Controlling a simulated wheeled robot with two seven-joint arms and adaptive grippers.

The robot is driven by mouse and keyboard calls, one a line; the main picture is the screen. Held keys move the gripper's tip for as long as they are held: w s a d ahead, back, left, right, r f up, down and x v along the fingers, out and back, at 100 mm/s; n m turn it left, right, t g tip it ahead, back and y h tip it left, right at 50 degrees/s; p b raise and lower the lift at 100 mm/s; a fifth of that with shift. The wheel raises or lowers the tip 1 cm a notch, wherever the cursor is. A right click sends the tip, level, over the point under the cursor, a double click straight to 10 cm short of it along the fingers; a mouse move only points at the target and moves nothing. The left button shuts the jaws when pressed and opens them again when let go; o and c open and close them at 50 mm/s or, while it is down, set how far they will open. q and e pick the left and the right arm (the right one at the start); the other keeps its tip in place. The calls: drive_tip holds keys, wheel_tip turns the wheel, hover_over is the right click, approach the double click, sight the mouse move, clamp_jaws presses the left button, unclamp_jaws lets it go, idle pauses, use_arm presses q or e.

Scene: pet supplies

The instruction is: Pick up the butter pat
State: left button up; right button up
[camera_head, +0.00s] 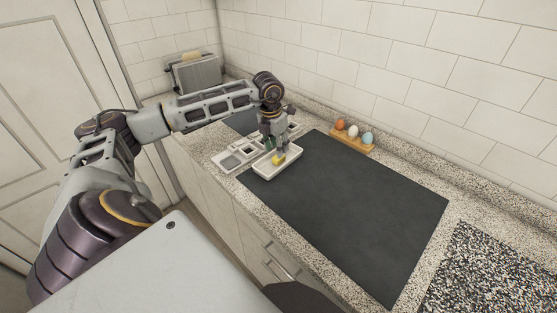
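The yellow butter pat (278,160) is in a white rectangular dish (262,171) at the left edge of the dark cooktop. My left gripper (277,153) points down right over the butter pat, its fingertips at or just above it. The gripper is small in the picture and covers part of the dish, so I cannot tell whether its fingers are open or shut on the pat. My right gripper is not in view.
A light tray with compartments (233,161) lies just left of the dish. A wooden holder with three eggs (350,143) stands at the back by the tiled wall. A toaster (196,76) stands at the far left. The dark cooktop (350,205) is clear.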

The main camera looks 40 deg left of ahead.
use_arm(q)
drive_tip(key=shift+w+f, duration=0.15)
drive_tip(key=shift+f, duration=0.3)
drive_tip(key=f, duration=0.1)
drive_tip(key=f+p, duration=0.1)
drive_tip(key=f, duration=0.1)
drive_tip(key=shift+w+f, duration=0.25)
drive_tip(key=shift+w, duration=0.1)
drive_tip(key=shift+a+f, duration=0.1)
drive_tip(key=shift+f, duration=0.25)
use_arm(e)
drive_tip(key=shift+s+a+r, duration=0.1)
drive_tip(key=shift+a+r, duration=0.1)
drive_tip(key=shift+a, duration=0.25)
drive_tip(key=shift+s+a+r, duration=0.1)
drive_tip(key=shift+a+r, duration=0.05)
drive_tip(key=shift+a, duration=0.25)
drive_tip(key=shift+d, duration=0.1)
